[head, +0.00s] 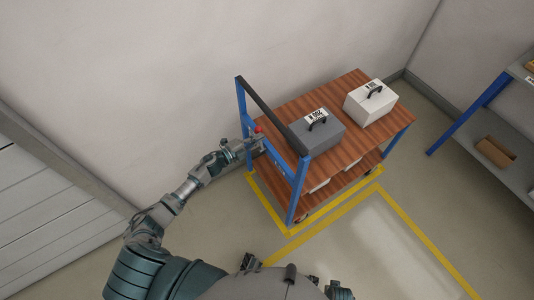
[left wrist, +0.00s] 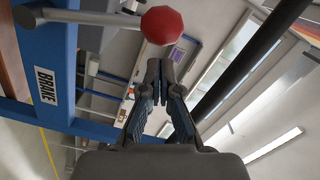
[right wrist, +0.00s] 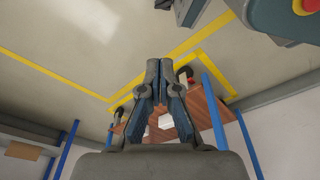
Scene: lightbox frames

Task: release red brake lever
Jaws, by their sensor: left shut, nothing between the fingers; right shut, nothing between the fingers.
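The red knob of the brake lever (left wrist: 162,25) shows at the top of the left wrist view, at the end of a pale metal rod. In the head view the red knob (head: 258,128) is small, on the blue handle end of the cart (head: 345,145). A white "BRAKE" label (left wrist: 46,86) is on the cart's blue frame. My left gripper (left wrist: 160,68) is shut and empty; its fingertips appear just below the knob, and I cannot tell whether they touch it. In the head view my left gripper (head: 256,143) is beside the cart's handle end. My right gripper (right wrist: 160,70) is shut and empty, away from the lever.
A grey case (head: 317,136) and a white case (head: 370,103) stand on the cart's wooden top. Yellow tape (head: 420,242) marks the floor around the cart. A shelf with blue posts (head: 480,112) stands at the right. The wall is behind the cart; floor in front is clear.

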